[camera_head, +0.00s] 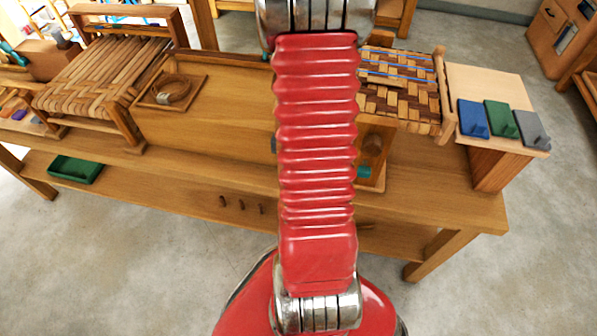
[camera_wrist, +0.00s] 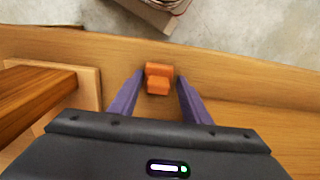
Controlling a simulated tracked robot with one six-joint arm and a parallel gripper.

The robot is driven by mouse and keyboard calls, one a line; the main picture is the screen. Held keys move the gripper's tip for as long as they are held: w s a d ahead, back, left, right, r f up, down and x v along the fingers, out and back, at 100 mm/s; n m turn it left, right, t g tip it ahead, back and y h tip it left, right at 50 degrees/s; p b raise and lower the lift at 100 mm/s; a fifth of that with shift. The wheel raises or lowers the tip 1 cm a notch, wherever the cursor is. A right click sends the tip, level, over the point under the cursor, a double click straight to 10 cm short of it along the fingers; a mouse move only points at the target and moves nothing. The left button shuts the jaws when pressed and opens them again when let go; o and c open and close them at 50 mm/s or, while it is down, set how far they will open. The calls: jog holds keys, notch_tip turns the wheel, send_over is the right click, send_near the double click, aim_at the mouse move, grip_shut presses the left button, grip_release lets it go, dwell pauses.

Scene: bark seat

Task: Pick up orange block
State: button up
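The orange block (camera_wrist: 158,78) lies on the wooden bench in the wrist view, near the bench's far edge. It has a wider back part and a smaller raised part in front. My gripper (camera_wrist: 160,78) has two purple fingers, spread apart, with the block between their tips. A narrow gap shows on each side of the block, so the fingers look open and not pressed on it. In the head view my red arm covers the middle of the bench, and I cannot see my gripper or make out this block there.
The bench (camera_head: 200,120) carries a woven seat frame (camera_head: 95,85), a tray with a coil (camera_head: 172,90), another woven piece (camera_head: 405,85), and blue, green and grey holders (camera_head: 503,121) at right. In the wrist view a wooden piece (camera_wrist: 85,85) stands left of my fingers.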

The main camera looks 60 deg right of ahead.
jog(key=c, duration=0.7)
jog(key=shift+r, duration=0.1)
jog(key=shift+c, duration=0.2)
notch_tip(320, 180, up, 18)
dwell(0.4)
dwell(0.4)
